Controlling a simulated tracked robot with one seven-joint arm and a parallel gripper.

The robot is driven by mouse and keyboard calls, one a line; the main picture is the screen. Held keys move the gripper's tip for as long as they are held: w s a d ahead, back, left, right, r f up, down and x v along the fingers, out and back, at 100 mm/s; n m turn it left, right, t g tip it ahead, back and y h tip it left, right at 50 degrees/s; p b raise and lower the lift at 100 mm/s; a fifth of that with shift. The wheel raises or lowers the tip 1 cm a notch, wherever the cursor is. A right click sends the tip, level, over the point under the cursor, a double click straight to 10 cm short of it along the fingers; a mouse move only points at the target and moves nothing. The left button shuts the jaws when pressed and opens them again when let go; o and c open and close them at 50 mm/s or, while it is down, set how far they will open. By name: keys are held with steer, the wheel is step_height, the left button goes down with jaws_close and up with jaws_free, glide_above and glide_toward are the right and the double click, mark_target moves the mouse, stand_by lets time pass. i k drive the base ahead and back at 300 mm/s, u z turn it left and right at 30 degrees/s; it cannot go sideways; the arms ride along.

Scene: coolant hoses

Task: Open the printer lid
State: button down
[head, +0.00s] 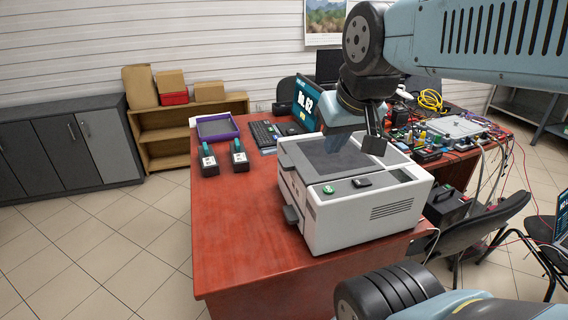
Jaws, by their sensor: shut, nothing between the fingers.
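The printer (375,215) is a white and grey box on the front part of the red-brown desk. A dark panel (330,160), which looks like its lid, lies in the top; I cannot tell whether it is raised at all. A green round button (329,189) and a small dark part (361,182) sit on the near top edge. A dark tab (291,215) sticks out at the left side. My gripper (374,146) is shut and empty, over the back right of the printer top. Whether it touches the printer is unclear.
A monitor (308,103) and keyboard (264,132) stand behind the printer. Two dark handheld devices (239,156) and a purple tray (216,128) lie at the left. Cables and electronics (440,130) crowd the desk's right. The desk's front left (235,235) is clear.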

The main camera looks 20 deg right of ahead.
mark_target(308, 156)
steer(key=z, duration=0.45)
steer(key=k, duration=1.65)
steer(key=u, duration=0.95)
steer(key=i, duration=1.65)
steer(key=z, duration=0.05)
